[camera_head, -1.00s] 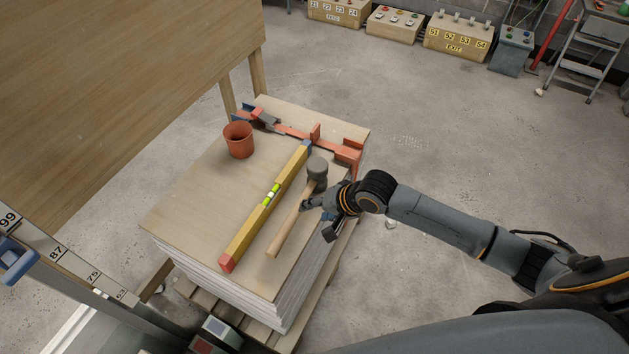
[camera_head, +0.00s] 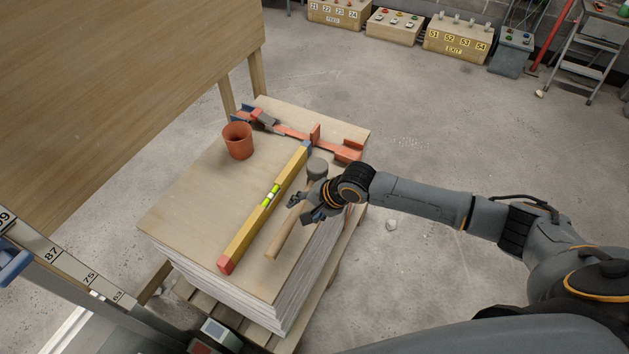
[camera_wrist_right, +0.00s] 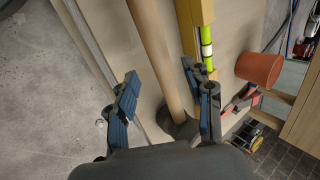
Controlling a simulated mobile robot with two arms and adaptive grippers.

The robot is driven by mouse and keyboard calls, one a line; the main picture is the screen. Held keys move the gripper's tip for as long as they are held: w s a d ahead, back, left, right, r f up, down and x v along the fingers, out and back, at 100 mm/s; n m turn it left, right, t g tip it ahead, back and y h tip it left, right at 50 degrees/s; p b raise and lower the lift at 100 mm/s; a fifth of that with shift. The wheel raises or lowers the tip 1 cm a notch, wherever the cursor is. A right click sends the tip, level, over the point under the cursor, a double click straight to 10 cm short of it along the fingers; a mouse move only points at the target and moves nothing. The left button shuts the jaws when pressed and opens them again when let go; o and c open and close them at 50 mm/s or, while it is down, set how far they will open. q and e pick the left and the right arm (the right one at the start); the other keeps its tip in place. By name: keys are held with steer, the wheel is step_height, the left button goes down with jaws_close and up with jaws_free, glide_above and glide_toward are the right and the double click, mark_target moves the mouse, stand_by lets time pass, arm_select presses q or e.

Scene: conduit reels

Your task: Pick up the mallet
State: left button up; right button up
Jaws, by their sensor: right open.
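The mallet (camera_head: 287,236) lies on the top sheet of a stack of boards, its wooden handle toward the front and its dark grey head (camera_head: 317,168) toward the back. My right gripper (camera_head: 299,207) is open at the mallet, over the handle near the head, and hides part of it. In the right wrist view the handle (camera_wrist_right: 152,50) runs between the two open fingers of the gripper (camera_wrist_right: 163,97), touching neither visibly. The mallet's head (camera_wrist_right: 182,130) is partly hidden there behind the gripper body. My left gripper is not in view.
A yellow spirit level (camera_head: 250,229) lies close along the mallet's left side. An orange cup (camera_head: 238,140) and a red clamp (camera_head: 290,131) sit farther back on the board stack (camera_head: 190,195). A wooden table (camera_head: 120,90) stands at upper left.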

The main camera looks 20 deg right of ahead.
mark_target(298, 211)
steer(key=x, duration=0.4)
steer(key=shift+w+a+f, duration=0.2)
steer(key=shift+a+f, duration=0.05)
steer(key=shift+f, duration=0.05)
jaws_close()
steer(key=shift+r, duration=0.1)
